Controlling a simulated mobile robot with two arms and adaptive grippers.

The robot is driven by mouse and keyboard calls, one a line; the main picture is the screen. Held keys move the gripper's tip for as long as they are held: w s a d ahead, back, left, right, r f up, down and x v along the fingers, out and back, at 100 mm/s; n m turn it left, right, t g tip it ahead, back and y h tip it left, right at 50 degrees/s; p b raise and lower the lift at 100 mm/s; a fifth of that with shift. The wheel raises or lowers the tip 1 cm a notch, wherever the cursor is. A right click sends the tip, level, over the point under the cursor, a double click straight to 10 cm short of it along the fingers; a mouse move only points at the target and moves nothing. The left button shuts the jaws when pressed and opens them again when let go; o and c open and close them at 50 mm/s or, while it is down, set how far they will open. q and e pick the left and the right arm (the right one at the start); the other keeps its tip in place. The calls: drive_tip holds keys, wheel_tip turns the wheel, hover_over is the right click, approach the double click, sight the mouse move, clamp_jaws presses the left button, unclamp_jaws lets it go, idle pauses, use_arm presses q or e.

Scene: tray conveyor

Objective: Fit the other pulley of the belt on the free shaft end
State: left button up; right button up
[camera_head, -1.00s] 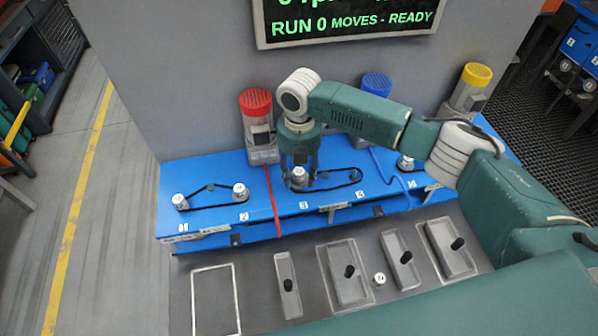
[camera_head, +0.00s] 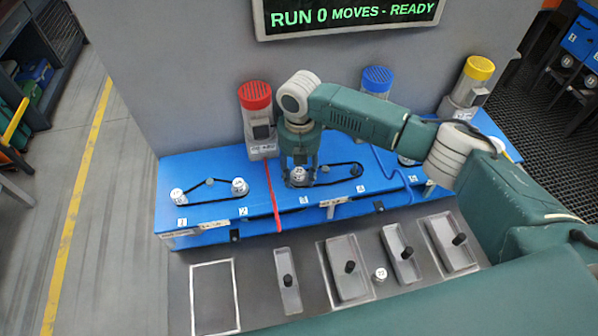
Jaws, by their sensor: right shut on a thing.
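My right gripper (camera_head: 299,180) points down over the blue bench, its fingers shut around a white-topped pulley (camera_head: 298,174) behind label 3. A black belt (camera_head: 335,183) runs from this pulley to the right, towards label 4. The belt's far end lies on the bench behind label 4; I cannot make out a pulley or a bare shaft there. The fingers partly hide the held pulley, so I cannot tell whether it is seated on a shaft. My left gripper is not in view.
Two white-topped pulleys (camera_head: 239,187) with a belt stand at labels 1 and 2. Red (camera_head: 255,96), blue (camera_head: 376,80) and yellow (camera_head: 479,68) capped motors stand behind. Grey trays (camera_head: 286,262) with black knobs and a loose white pulley (camera_head: 379,274) lie in front.

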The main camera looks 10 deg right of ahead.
sight(299, 171)
drive_tip(key=shift+f, duration=0.15)
drive_tip(key=o, duration=1.3)
wheel_tip(299, 171, up, 12)
